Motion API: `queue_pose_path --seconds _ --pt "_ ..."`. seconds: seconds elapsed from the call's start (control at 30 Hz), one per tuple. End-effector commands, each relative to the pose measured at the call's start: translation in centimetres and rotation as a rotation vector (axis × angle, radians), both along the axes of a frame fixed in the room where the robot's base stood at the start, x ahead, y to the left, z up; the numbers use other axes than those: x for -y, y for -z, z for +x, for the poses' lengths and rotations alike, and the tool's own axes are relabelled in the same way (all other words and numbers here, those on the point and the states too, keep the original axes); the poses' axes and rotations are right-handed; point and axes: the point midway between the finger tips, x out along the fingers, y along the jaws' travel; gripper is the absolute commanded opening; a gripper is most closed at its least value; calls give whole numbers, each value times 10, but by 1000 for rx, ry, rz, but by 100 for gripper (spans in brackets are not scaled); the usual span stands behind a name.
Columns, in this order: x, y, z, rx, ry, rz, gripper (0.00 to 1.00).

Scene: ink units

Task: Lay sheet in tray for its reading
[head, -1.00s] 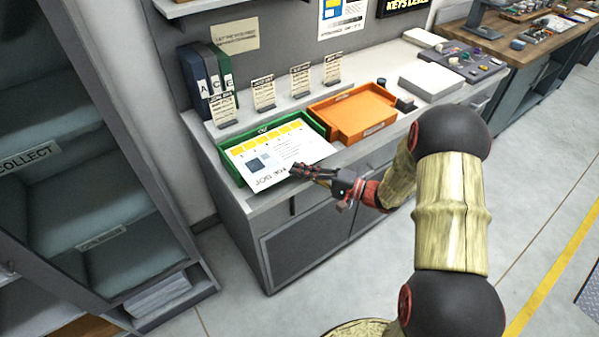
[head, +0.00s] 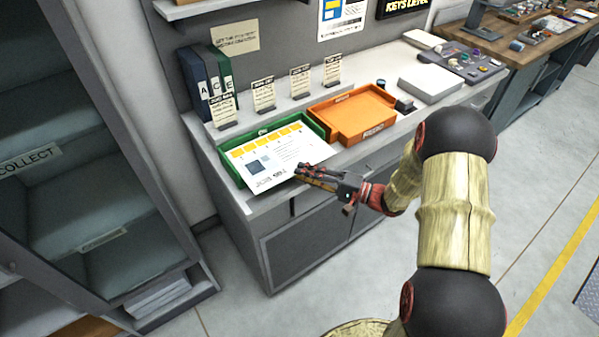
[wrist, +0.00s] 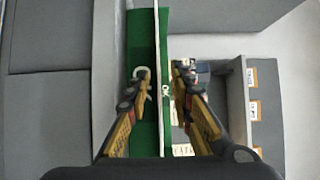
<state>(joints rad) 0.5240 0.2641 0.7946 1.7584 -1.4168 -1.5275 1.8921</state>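The white sheet (head: 275,160), with a yellow strip of boxes and a dark square, lies over the green tray (head: 229,170) on the counter. It covers most of the tray, and its near edge reaches past the tray's front side. In the wrist view the sheet (wrist: 160,60) looks like a thin pale line, seen edge-on. My gripper (head: 299,173) is at the sheet's near right edge. In the wrist view its two fingers (wrist: 163,75) stand apart on either side of the sheet's edge, with gaps showing. The tray's floor is mostly hidden.
An orange tray (head: 350,112) stands right of the green one. Small label cards (head: 263,95) line the back, beside binders (head: 205,85). A white paper stack (head: 430,80) lies further right. A grey shelf unit (head: 100,180) marked COLLECT stands at left.

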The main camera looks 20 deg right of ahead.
Motion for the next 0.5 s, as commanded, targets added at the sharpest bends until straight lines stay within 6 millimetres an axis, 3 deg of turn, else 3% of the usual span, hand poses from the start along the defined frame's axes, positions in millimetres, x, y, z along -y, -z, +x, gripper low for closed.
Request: queue_pose_path --seconds 0.3,0.5 --pt "53 -2 -41 0 5 1 23" --pt "73 -1 -58 0 3 1 23"
